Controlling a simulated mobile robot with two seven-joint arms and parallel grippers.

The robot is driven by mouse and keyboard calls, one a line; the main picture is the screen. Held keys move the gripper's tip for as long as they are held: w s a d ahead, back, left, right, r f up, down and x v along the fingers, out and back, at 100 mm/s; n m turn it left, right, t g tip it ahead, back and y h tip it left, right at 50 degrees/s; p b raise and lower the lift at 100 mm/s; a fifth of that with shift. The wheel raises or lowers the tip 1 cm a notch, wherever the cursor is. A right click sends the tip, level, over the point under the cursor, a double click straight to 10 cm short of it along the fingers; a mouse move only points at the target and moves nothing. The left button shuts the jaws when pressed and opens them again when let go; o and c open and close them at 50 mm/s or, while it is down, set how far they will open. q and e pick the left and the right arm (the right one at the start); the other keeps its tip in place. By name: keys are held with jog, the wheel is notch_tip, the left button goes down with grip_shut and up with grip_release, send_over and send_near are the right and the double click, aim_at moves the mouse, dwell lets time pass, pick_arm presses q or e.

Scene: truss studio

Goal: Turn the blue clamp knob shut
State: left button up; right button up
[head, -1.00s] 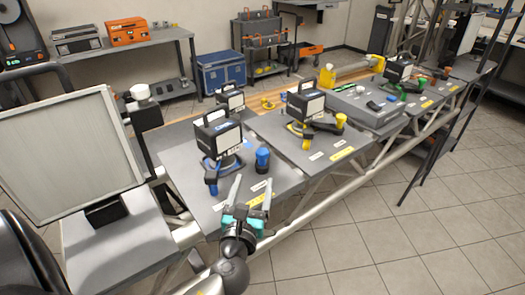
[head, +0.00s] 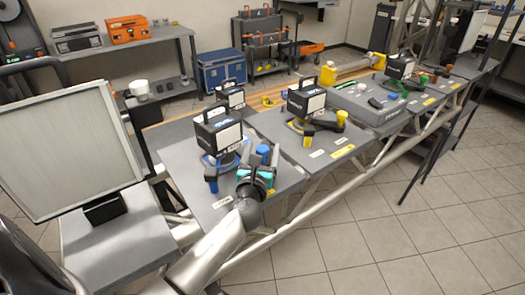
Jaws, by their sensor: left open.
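The blue clamp knob (head: 262,150) stands on the near grey plate (head: 180,157), right of the black boxy lamp with a pale face. Only its blue top shows; my left gripper hides the rest. My left gripper (head: 264,155) reaches in from the front with its fingers apart, one to each side of the knob in the picture. I cannot tell whether the fingers touch it. The lamp (head: 218,131) is on a blue and black clamp base with a blue-ended handle (head: 211,185) at the left. My right gripper is out of view.
A second lamp (head: 306,100) with a yellow knob (head: 342,117) stands on the neighbouring plate. A large pale panel (head: 68,150) stands at the left. A metal truss rail (head: 345,180) runs along the front. The tiled floor at the right is open.

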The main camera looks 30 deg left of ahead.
pick_arm(q)
grip_shut()
dwell(0.6)
dwell(0.8)
